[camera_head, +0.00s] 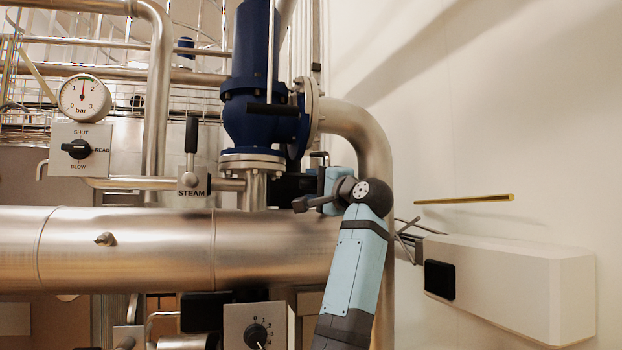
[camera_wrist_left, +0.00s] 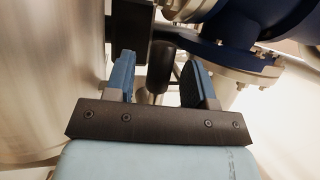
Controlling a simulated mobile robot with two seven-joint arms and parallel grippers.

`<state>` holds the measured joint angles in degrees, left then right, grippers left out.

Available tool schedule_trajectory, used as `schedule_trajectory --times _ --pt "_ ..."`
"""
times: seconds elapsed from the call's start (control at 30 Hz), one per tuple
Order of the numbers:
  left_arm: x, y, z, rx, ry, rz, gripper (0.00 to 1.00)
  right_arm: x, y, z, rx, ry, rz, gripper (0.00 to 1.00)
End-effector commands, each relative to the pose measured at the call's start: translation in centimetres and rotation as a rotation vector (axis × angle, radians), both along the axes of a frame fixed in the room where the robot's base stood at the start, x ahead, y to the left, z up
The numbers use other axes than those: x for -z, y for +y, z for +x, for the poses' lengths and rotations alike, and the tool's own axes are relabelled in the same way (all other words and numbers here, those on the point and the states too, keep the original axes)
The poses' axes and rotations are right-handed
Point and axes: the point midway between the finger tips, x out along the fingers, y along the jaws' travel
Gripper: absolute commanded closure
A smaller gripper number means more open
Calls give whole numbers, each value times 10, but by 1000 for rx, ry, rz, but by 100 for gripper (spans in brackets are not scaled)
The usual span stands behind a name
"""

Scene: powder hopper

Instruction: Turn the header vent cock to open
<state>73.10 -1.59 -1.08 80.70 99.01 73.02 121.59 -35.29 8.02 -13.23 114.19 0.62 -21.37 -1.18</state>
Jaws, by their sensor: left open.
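My left gripper (camera_head: 325,186) is up against the piping just right of the blue valve's base in the head view. In the left wrist view my left gripper (camera_wrist_left: 160,80) has its two blue-padded fingers apart. A dark rounded handle (camera_wrist_left: 159,66) on a thin metal stem stands between the fingers, with gaps showing at the sides. No label is readable on it, so I cannot confirm it is the header vent cock. In the head view my arm and wrist hide most of that spot. My right gripper is not in view.
The blue valve (camera_head: 250,120) with steel flanges stands close to my gripper. A large steel header pipe (camera_head: 150,250) runs below it. The STEAM lever (camera_head: 191,140), the SHUT/READ/BLOW knob (camera_head: 78,149) and the pressure gauge (camera_head: 84,98) are left. A white box (camera_head: 520,285) is right.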

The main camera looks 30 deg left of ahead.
Motion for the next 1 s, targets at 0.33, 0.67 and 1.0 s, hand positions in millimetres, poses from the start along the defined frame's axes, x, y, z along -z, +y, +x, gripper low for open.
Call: schedule_trajectory --times 0.33,0.67,1.0 --pt "-3 14 5 0 1 0 50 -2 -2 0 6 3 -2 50" --pt "-3 14 4 0 0 0 96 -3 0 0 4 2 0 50" --pt "-3 17 4 1 11 10 100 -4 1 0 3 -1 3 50"
